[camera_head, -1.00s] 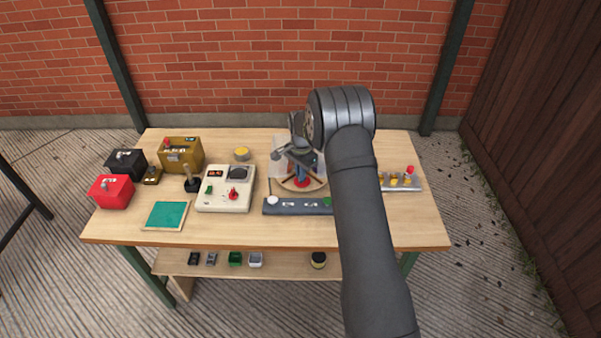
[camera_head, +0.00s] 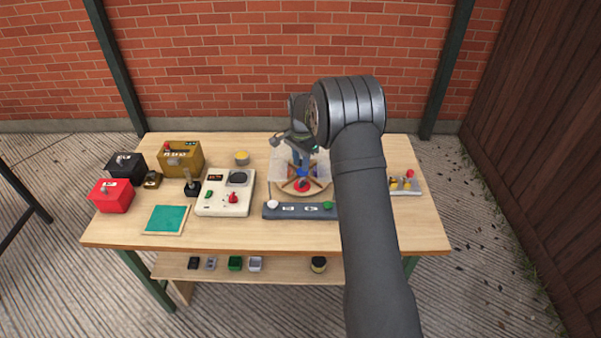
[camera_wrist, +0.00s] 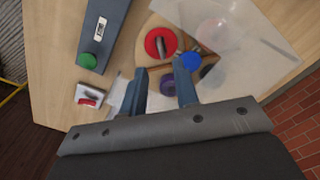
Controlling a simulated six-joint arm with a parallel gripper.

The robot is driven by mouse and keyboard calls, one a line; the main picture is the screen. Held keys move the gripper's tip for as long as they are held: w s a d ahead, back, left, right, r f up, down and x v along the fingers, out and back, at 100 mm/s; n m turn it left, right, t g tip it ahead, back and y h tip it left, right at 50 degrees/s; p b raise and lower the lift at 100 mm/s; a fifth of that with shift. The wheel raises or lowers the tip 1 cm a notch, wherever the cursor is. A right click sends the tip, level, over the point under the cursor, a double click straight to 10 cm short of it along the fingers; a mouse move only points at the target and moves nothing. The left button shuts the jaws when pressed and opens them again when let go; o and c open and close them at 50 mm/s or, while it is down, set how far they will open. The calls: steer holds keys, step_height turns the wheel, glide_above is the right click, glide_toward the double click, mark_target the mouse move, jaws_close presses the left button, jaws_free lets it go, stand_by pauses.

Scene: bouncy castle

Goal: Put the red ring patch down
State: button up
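The red ring patch (camera_head: 302,185) lies on a round wooden board (camera_head: 318,190) on the table. In the wrist view the patch (camera_wrist: 160,43) is a red disc with a grey grip across its middle. My gripper (camera_head: 302,164) is above the board. In the wrist view its two blue-grey fingers (camera_wrist: 161,75) are apart with nothing held between them, and the patch is beyond the tips. A blue round piece (camera_wrist: 191,61) and a dark purple one (camera_wrist: 167,85) are near the fingers. My arm hides part of the board's right side in the head view.
A clear sheet or cover (camera_wrist: 240,40) stands beside the board, close to my gripper. A dark button box (camera_head: 290,210) is in front. A cream control box (camera_head: 225,200) stands left. A strip with knobs (camera_head: 408,191) is right. The left front has a green pad (camera_head: 166,219).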

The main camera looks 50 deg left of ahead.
step_height(320, 180, up, 5)
glide_above(302, 182)
steer(key=s, duration=0.1)
steer(key=shift+s+d+f, duration=0.1)
steer(key=shift+s+d, duration=0.1)
steer(key=shift+d, duration=0.25)
steer(key=shift+f, duration=0.1)
steer(key=shift+a+f, duration=0.1)
steer(key=shift+f, duration=4.05)
steer(key=shift+f, duration=0.1)
